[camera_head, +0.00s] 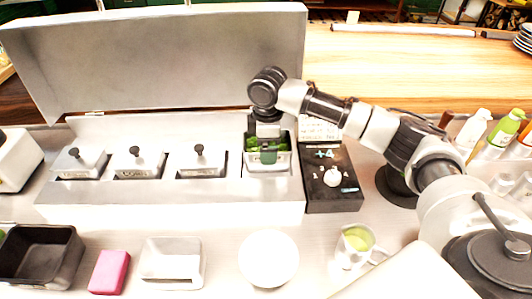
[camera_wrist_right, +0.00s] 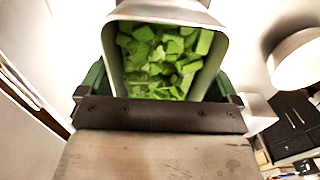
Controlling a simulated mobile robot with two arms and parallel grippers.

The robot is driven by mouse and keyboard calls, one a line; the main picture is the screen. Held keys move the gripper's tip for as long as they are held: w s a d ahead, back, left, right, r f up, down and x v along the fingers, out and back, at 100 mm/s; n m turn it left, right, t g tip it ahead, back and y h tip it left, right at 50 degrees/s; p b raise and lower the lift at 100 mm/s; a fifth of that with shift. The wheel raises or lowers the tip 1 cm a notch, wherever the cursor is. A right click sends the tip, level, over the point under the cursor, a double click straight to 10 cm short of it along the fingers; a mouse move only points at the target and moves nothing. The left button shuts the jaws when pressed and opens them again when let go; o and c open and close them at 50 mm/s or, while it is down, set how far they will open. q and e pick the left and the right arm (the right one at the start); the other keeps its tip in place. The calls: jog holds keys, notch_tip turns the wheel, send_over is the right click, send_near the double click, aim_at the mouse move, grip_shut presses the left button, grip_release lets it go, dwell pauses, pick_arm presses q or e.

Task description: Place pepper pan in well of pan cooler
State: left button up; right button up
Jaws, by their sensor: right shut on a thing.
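The pan cooler (camera_head: 170,215) is a pale metal box with its tall lid (camera_head: 165,60) standing open. Three of its wells hold pans with knobbed covers. The pepper pan (camera_head: 283,161), a small metal pan of chopped green pepper, is at the rightmost well. It fills the upper middle of the right wrist view (camera_wrist_right: 213,72) and looks upright. My right gripper (camera_head: 268,140) comes down from above and is shut on the pan. The gripper and pan hide most of the well, so I cannot tell how deep the pan sits. My left gripper is not in view.
In front are a dark bin (camera_head: 40,255), pink block (camera_head: 110,271), white tray (camera_head: 172,262), white bowl (camera_head: 268,258) and a cup of green liquid (camera_head: 356,245). Bottles (camera_head: 474,128) stand at right.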

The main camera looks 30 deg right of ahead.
jog(key=shift+w+a+f, duration=0.15)
jog(key=shift+w, duration=0.05)
jog(key=shift+f+p, duration=0.45)
jog(key=shift+f, duration=1.55)
jog(key=o, duration=0.8)
jog(key=shift+f, duration=0.15)
notch_tip(320, 180, up, 12)
jog(key=shift+r+b, duration=0.2)
jog(key=shift+b, duration=0.7)
